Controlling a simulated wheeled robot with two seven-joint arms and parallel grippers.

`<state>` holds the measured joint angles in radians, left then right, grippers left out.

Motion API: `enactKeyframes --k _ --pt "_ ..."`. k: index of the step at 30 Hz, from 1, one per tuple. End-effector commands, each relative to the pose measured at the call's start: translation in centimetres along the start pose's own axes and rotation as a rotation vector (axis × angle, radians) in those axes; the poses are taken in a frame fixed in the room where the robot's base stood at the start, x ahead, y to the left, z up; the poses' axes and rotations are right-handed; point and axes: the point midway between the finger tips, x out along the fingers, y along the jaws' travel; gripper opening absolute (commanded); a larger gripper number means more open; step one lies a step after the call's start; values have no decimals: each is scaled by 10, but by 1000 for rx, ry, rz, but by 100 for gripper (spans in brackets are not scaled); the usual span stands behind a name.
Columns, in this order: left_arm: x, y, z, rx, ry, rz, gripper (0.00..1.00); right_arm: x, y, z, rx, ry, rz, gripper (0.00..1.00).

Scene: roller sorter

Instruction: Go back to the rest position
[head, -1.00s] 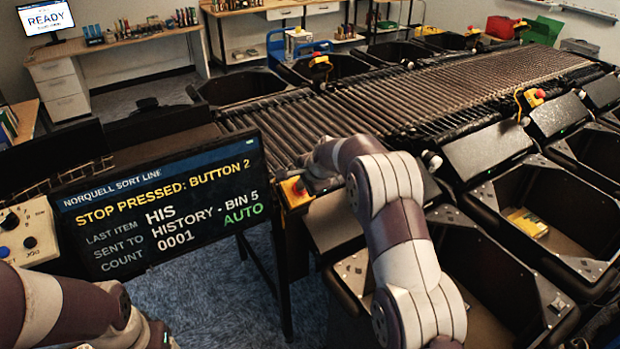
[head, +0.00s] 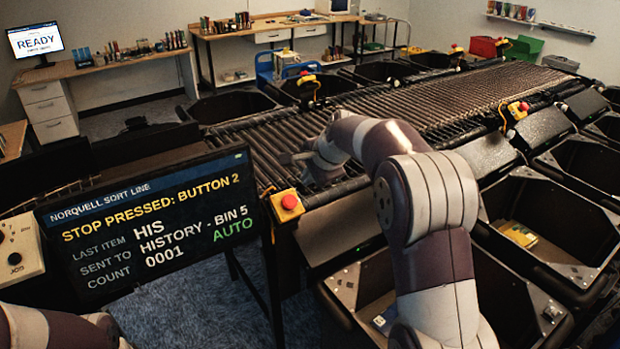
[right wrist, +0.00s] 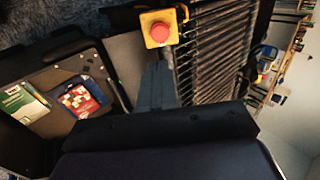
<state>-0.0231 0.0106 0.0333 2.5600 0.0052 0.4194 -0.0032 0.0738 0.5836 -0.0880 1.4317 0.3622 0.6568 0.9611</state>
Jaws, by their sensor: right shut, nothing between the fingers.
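My right gripper (head: 290,158) is shut and empty above the near end of the roller conveyor (head: 420,110). In the right wrist view its fingers (right wrist: 157,75) point towards a red stop button on a yellow box (right wrist: 159,29). In the head view that stop button (head: 289,201) stands at the conveyor's near corner, apart from the gripper and below it. My left arm (head: 60,330) shows only in the bottom left corner, and its gripper is out of view.
A screen (head: 155,220) reading "STOP PRESSED: BUTTON 2" stands left of the conveyor. Black bins line both sides; one bin (head: 540,205) holds a yellow item. The right wrist view shows a green-and-white item (right wrist: 22,103) and a red-and-blue item (right wrist: 80,98) in a bin.

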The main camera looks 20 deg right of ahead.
Motion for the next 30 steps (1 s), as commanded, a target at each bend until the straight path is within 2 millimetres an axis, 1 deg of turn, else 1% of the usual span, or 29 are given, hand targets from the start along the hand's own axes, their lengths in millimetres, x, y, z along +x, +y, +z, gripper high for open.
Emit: enactKeyframes --k 5,7,8,9,11,12,13,14,15,17,18,21,24,25,27,30 --pt "0 0 0 0 0 0 68 0 0 0 -13 0 0 0" --pt "0 0 0 0 0 0 68 1 -1 -2 -95 9 -6 0" --pt "0 0 0 0 0 0 68 4 6 -3 -163 15 8 0" --pt "0 0 0 0 0 0 68 15 29 -2 -265 12 58 0" --pt "4 0 0 0 0 0 68 24 74 5 -440 -6 144 0" --pt "10 0 1 0 0 0 68 26 110 14 -568 -29 202 0" --pt "14 0 2 0 0 0 68 26 138 21 -663 -52 243 0" --pt "20 0 2 0 0 0 68 24 164 29 -754 -78 279 0" --pt "26 0 3 0 0 0 68 21 201 41 -868 -118 325 0" --pt "35 0 4 0 -1 0 68 11 251 58 -1017 -180 380 0" --pt "41 0 5 0 -1 0 68 4 282 69 -1098 -221 409 0" --pt "54 0 6 0 0 0 68 -13 343 90 -1221 -296 457 0" --pt "65 0 8 0 0 0 68 -24 379 104 -1253 -326 477 0" --pt "67 0 8 0 0 0 68 -26 382 106 -1258 -323 473 0" --pt "69 0 8 0 0 0 68 -26 376 107 -1267 -302 454 0" --pt "69 0 8 0 0 0 68 -26 376 107 -1267 -302 454 0"
